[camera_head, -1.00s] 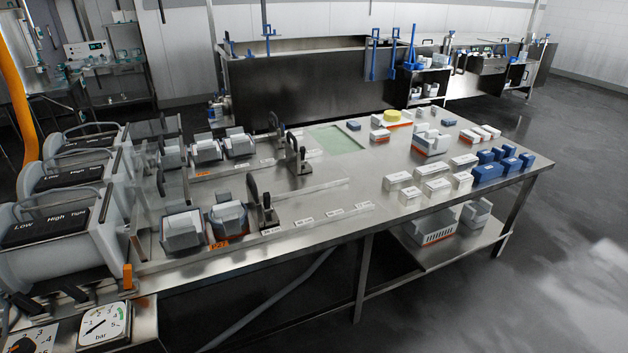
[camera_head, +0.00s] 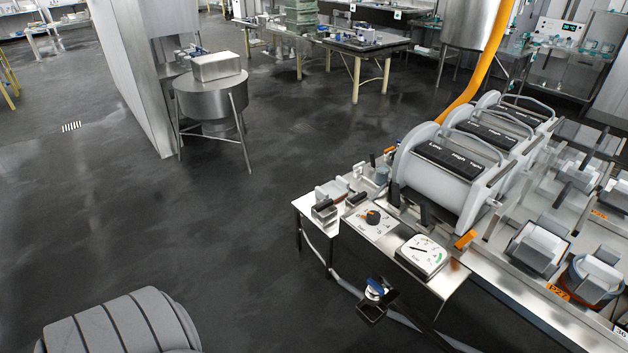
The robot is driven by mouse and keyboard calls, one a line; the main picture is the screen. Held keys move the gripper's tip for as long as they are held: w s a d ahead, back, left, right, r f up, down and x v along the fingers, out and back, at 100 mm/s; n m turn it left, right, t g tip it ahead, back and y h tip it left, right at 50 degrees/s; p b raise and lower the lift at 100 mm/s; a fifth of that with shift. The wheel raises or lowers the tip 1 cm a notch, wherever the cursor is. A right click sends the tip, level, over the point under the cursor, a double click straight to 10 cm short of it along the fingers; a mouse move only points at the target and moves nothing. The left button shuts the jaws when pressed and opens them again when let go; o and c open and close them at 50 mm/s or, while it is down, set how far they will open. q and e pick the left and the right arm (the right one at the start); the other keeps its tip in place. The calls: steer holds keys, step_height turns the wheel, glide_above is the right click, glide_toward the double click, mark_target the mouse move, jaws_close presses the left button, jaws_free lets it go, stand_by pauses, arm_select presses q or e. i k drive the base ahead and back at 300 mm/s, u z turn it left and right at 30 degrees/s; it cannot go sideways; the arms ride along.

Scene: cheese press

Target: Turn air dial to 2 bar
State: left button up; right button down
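The air dial (camera_head: 373,217) is a black knob on a pale plate with numbers around it and some orange marking, at the near left end of the press table. Its exact setting is too small to read. The round pressure gauge (camera_head: 422,254) stands just right of it and nearer, with a white face, a black needle and a green mark. The needle's exact reading is not clear at this size. Neither of my grippers shows, and nothing touches the dial.
Grey press cylinders (camera_head: 450,165) stand behind the dial. Grey and white moulds (camera_head: 537,248) sit to the right. A blue-topped fitting (camera_head: 376,290) is below the table edge. A steel vat (camera_head: 212,100) stands far left. The dark floor (camera_head: 220,240) left of the table is clear.

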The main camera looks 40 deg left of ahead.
mark_target(372, 218)
steer(key=u, duration=0.95)
steer(key=k, duration=0.2)
steer(key=z, duration=0.7)
steer(key=i, duration=1.5)
steer(key=u, duration=0.5)
